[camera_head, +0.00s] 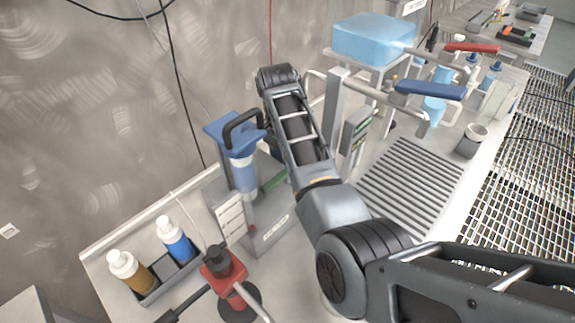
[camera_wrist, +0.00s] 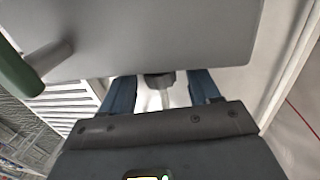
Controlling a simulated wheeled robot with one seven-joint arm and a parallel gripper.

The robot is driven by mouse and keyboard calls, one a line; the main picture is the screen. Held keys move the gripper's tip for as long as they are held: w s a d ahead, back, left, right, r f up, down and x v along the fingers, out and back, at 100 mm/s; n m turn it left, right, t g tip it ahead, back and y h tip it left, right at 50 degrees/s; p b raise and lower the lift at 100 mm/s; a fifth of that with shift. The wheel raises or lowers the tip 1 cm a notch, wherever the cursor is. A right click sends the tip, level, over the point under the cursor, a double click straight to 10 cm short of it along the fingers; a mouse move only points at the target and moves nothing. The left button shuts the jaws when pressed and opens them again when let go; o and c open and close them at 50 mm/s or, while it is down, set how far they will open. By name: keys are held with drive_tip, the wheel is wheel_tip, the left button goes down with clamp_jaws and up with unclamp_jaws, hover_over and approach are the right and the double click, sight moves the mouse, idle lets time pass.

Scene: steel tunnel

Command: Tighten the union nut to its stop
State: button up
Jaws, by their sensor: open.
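In the wrist view, the two blue fingers of my gripper (camera_wrist: 161,87) are open and spread apart. A dark grey, nut-like fitting (camera_wrist: 157,79) shows between them, with a pale stem running from it toward my palm. It may be the union nut. I cannot tell whether either finger touches it; a gap shows on both sides. A large grey block (camera_wrist: 160,38) lies just beyond the fingertips and hides what is behind it.
A green-ended lever (camera_wrist: 22,75) sticks out from the grey block. In the head view, a blue-topped filter unit (camera_head: 240,150) stands left of my arm. A bottle tray (camera_head: 170,283), a red device (camera_head: 224,268) and a ribbed drain board (camera_head: 410,175) share the bench.

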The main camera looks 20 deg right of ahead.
drive_tip(key=c, duration=1)
drive_tip(key=shift+s+r+t+y+p, duration=0.1)
drive_tip(key=shift+t+y+p, duration=0.2)
drive_tip(key=shift+t+p, duration=0.45)
drive_tip(key=shift+c, duration=0.2)
drive_tip(key=o, duration=1)
drive_tip(key=shift+o, duration=0.2)
drive_tip(key=shift+r, duration=3.85)
